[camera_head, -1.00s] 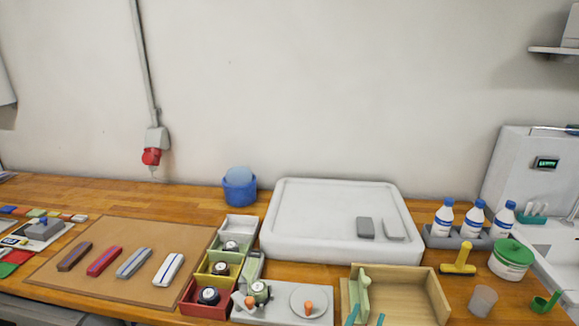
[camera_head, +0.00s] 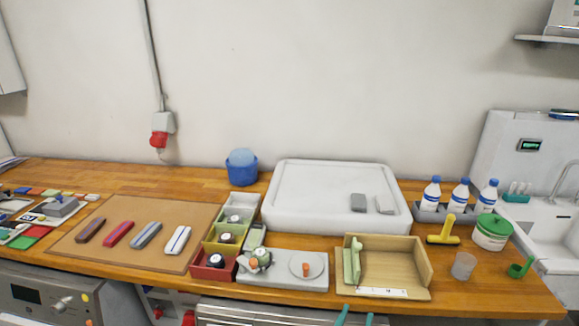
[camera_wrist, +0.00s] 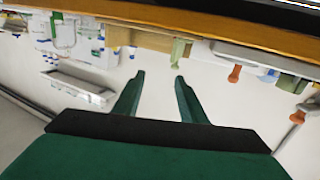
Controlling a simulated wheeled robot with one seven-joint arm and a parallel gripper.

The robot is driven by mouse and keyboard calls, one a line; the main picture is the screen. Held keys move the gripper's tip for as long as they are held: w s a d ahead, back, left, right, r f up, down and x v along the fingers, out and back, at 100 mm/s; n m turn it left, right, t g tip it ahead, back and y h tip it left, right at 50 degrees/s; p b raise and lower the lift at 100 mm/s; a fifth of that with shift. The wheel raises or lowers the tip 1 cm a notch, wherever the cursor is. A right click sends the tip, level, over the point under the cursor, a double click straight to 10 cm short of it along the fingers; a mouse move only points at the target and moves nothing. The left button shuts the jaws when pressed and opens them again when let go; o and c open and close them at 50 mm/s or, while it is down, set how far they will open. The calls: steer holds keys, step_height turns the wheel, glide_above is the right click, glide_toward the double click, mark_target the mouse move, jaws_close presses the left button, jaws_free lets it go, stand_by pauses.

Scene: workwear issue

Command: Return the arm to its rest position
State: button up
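My gripper (camera_head: 355,317) shows only as two teal fingertips at the bottom edge of the head view, below the wooden tray and in front of the workbench's front edge. In the wrist view my gripper (camera_wrist: 158,78) has its two green fingers apart with nothing between them. The rest of my arm is out of the head view.
The workbench (camera_head: 480,291) carries a wooden tray (camera_head: 407,290), a white board (camera_head: 310,185), coloured bins (camera_head: 212,271) and a brown mat (camera_head: 90,252) with several bars. Bottles (camera_head: 460,197) and a sink (camera_head: 560,235) are at right. Appliances (camera_head: 45,300) stand below.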

steer(key=s+a+f+n+y, duration=0.2)
steer(key=s+a+f, duration=0.25)
steer(key=s, duration=0.35)
steer(key=s+a+f+n+y, duration=0.1)
steer(key=s+a+f+y, duration=0.3)
steer(key=s, duration=0.3)
steer(key=s+a+f+n+y, duration=0.1)
steer(key=s+a+f+n, duration=0.1)
steer(key=s+a+f, duration=0.45)
steer(key=s+r, duration=0.4)
steer(key=s, duration=0.8)
steer(key=shift+s+a+g+y, duration=0.25)
steer(key=shift+a+g+y, duration=0.05)
steer(key=shift+a+y, duration=0.1)
